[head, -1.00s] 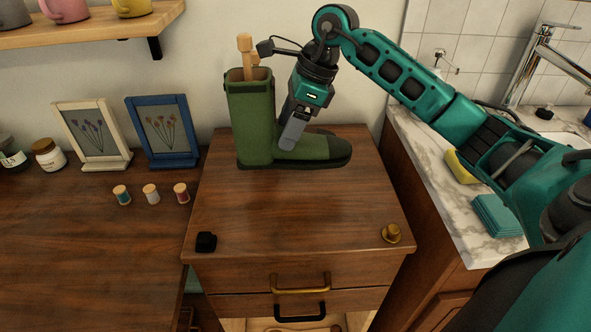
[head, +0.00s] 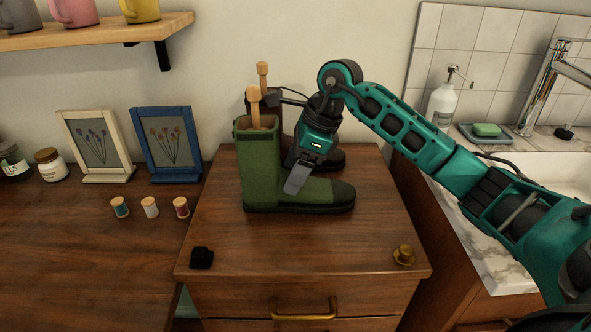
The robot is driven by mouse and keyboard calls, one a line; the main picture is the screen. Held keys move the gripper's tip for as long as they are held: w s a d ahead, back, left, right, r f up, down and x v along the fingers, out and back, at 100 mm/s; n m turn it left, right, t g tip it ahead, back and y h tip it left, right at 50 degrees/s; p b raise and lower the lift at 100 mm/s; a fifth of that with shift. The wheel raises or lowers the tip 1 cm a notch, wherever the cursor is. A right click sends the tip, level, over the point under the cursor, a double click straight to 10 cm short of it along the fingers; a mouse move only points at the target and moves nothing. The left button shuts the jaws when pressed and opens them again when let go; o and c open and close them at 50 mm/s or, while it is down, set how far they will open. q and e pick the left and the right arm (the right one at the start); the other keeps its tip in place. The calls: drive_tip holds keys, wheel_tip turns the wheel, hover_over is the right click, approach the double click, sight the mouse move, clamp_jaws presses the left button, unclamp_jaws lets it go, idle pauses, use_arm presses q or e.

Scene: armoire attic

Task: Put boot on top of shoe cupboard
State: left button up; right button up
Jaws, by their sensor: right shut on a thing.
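The green boot (head: 260,170) stands upright over the top of the wooden shoe cupboard (head: 300,240), toe to the right. A wooden rod (head: 254,97) sticks out of its shaft. My right gripper (head: 297,180) is shut on the green boot at its instep, coming from above right. One grey finger shows on the near side; the other is hidden. I cannot tell whether the sole touches the top. A dark brown boot (head: 328,158) stands behind, partly hidden by the green boot and my gripper, with its own wooden rod (head: 263,75). My left gripper is out of view.
Thread spools (head: 150,207) and picture frames (head: 167,145) stand on the left surface. A sink counter (head: 480,235) is at right.

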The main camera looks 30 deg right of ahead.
drive_tip(key=o, duration=1.4)
drive_tip(key=shift+c, duration=0.2)
drive_tip(key=p+v, duration=0.1)
drive_tip(key=v, duration=1.1)
drive_tip(key=shift+p, duration=0.4)
